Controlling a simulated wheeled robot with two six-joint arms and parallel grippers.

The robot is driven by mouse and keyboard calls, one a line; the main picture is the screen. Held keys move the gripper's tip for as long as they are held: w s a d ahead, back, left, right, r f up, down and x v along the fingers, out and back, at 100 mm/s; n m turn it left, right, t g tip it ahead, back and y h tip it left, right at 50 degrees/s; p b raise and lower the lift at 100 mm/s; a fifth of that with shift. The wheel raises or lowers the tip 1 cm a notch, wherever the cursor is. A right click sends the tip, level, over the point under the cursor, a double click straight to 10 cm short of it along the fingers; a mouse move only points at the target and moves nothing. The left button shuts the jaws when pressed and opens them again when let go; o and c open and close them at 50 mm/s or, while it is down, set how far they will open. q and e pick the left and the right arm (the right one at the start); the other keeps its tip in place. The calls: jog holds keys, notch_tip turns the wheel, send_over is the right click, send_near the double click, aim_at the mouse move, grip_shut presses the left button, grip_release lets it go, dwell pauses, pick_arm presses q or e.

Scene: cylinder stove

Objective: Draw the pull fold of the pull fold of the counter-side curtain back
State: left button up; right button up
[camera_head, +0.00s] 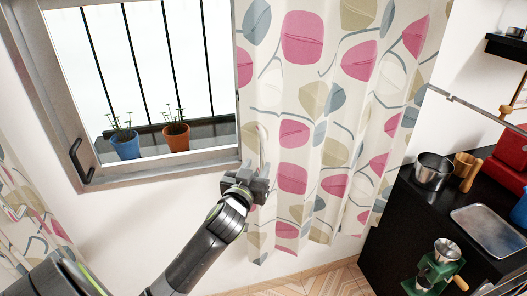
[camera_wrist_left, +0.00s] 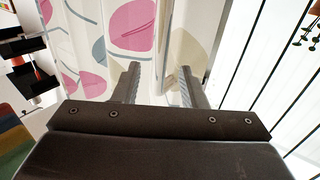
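The counter-side curtain (camera_head: 330,110), cream with pink, beige and grey-blue leaf shapes, hangs in folds to the right of the window. Its pull fold (camera_head: 263,143) is a pale narrow strip near the curtain's window-side edge. My left gripper (camera_head: 259,177) is at that edge, at the lower end of the strip. In the left wrist view, the fingers of the left gripper (camera_wrist_left: 158,85) are apart, pointing at the curtain (camera_wrist_left: 132,28). Curtain cloth shows in the gap between them; I cannot tell whether they touch it. My right gripper is not in view.
A black counter (camera_head: 400,235) with a metal pot (camera_head: 433,171) and tray (camera_head: 487,231) stands right of the curtain. Another curtain (camera_head: 30,215) hangs at left.

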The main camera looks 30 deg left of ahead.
aim_at(263, 157)
pick_arm(q)
jog(key=p+x, duration=0.1)
jog(key=x, duration=0.5)
jog(key=shift+w+a, duration=0.1)
jog(key=shift+w, duration=0.25)
grip_shut()
